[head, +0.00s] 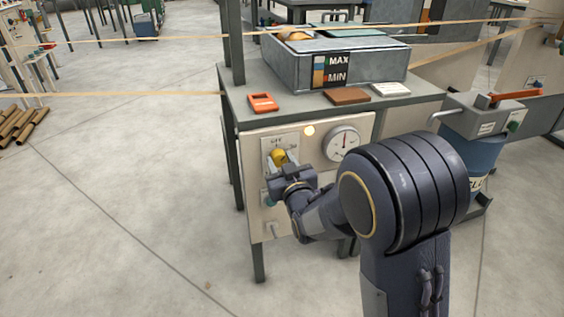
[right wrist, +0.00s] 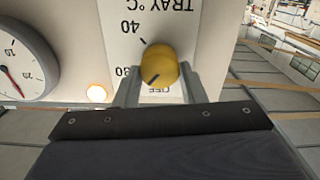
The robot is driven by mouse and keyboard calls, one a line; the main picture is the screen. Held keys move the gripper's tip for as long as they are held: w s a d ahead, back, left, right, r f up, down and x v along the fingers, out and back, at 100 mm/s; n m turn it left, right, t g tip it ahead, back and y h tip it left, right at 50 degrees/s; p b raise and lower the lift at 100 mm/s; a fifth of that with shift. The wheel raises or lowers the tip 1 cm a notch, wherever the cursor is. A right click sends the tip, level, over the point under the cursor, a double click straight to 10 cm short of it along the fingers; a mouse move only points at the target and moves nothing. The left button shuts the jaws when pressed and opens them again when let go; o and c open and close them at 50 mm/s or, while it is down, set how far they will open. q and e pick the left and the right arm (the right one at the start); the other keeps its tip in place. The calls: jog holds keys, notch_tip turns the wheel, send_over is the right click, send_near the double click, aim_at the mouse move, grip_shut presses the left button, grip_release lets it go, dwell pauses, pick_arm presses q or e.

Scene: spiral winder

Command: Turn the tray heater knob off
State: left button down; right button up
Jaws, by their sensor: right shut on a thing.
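The yellow tray heater knob (head: 278,157) sits on a white dial plate on the front panel, under the letters OFF. In the right wrist view the knob (right wrist: 159,65) shows between my two fingers, with a short dark pointer mark on its face. That view is upside down: OFF is at the bottom, partly hidden, and the mark points down and left, between OFF and the number at left. My right gripper (head: 284,169) is shut on the knob. My left gripper is out of view.
A lit amber lamp (head: 309,130) and a round gauge (head: 342,143) are right of the knob.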

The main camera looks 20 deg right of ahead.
jog(key=n, duration=0.4)
jog(key=shift+a, duration=0.1)
jog(key=shift+f+n+p, duration=0.1)
jog(key=shift+n+p, duration=0.4)
jog(key=shift+n, duration=1.3)
jog(key=o, duration=1)
jog(key=shift+s, duration=0.55)
jog(key=s+p, duration=0.1)
jog(key=s, duration=0.5)
jog(key=shift+s+p, duration=0.35)
jog(key=shift+s, duration=0.05)
